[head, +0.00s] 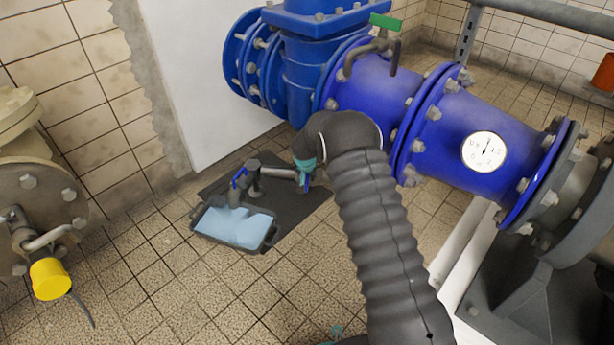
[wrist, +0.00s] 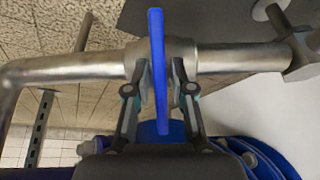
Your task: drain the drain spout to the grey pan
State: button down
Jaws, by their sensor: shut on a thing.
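The grey pan (head: 228,244) stands on the floor at lower left of centre in the head view, with light blue water (head: 250,230) in it. The drain spout (head: 252,182) is a metal pipe above the pan's back edge. A pale patch lies below the outlet, but I cannot tell whether water is flowing. My gripper (head: 305,178) is beside the pipe's right part. In the wrist view my gripper (wrist: 160,80) is shut on a thin blue lever (wrist: 157,45), which stands across the metal pipe (wrist: 75,65).
Large blue pipework (head: 375,85) with bolted flanges and a white gauge (head: 484,151) runs above and right of my arm. A dark mat (head: 290,208) lies by the pan. A yellow-capped valve (head: 49,279) is at far left. The tiled floor in front is clear.

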jog(key=c, duration=1.2)
grip_release()
jog(key=v, duration=1.2)
